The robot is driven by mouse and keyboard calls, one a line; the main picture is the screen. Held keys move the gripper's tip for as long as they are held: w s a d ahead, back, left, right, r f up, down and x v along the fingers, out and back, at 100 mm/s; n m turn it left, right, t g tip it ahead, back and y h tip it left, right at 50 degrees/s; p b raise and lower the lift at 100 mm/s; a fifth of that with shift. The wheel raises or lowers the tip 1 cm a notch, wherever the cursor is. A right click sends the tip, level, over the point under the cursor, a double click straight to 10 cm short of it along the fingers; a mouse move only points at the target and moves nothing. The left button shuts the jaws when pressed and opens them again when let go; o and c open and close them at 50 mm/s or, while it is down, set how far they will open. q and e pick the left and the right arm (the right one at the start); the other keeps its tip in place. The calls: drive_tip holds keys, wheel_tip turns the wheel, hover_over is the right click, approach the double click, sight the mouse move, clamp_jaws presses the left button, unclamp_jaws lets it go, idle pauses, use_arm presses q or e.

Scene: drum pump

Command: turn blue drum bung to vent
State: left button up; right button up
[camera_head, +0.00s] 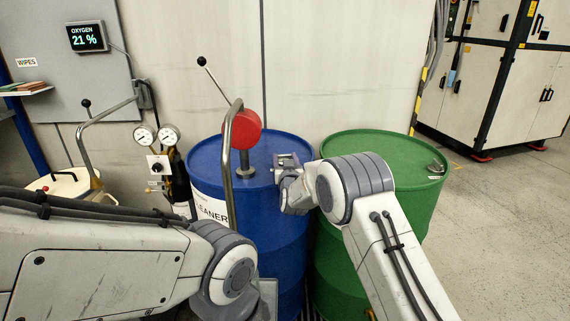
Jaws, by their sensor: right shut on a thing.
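The blue drum (270,241) stands upright in the middle, with a white label reading "CLEANER" on its left side. A red round pump (245,129) with a lever and a bent metal pipe (229,165) stands on its lid. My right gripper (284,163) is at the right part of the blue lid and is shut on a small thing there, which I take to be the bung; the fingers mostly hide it. My left arm crosses the lower left, and its gripper does not show.
A green drum (390,158) with a small grey fitting (435,167) on its lid stands close on the right. Two gauges (157,136) and a white container (62,186) are at the left. Floor is free at the right.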

drive_tip(key=shift+d+f+n+y+b, duration=0.15)
drive_tip(key=shift+n+y+b, duration=0.2)
drive_tip(key=shift+y+b, duration=0.2)
drive_tip(key=shift+d+f+n+y+b, duration=0.1)
drive_tip(key=shift+d+n+y+b, duration=0.05)
drive_tip(key=shift+n+y+b, duration=0.35)
drive_tip(key=shift+w+d+n+g+y, duration=0.15)
drive_tip(key=shift+n+g+y, duration=0.25)
drive_tip(key=shift+y, duration=0.45)
drive_tip(key=shift+d+r+n+g+y, duration=0.15)
drive_tip(key=shift+n+g+y, duration=0.2)
drive_tip(key=shift+y, duration=0.25)
drive_tip(key=shift+r+n+y, duration=0.15)
drive_tip(key=shift+n+y, duration=0.25)
drive_tip(key=shift+y, duration=0.1)
drive_tip(key=n+g+y+p, duration=0.2)
drive_tip(key=y, duration=0.1)
drive_tip(key=shift+w+d+r+p, duration=0.15)
drive_tip(key=shift+d+p, duration=0.05)
drive_tip(key=shift+p, duration=0.15)
drive_tip(key=shift+w+d+n+g+y+p, duration=0.1)
drive_tip(key=shift+w+n+g+y+p, duration=0.05)
drive_tip(key=shift+n+g+y+p, duration=1.15)
drive_tip(key=shift+n+g+y, duration=0.4)
drive_tip(key=shift+g+y, duration=0.1)
drive_tip(key=shift+g, duration=0.05)
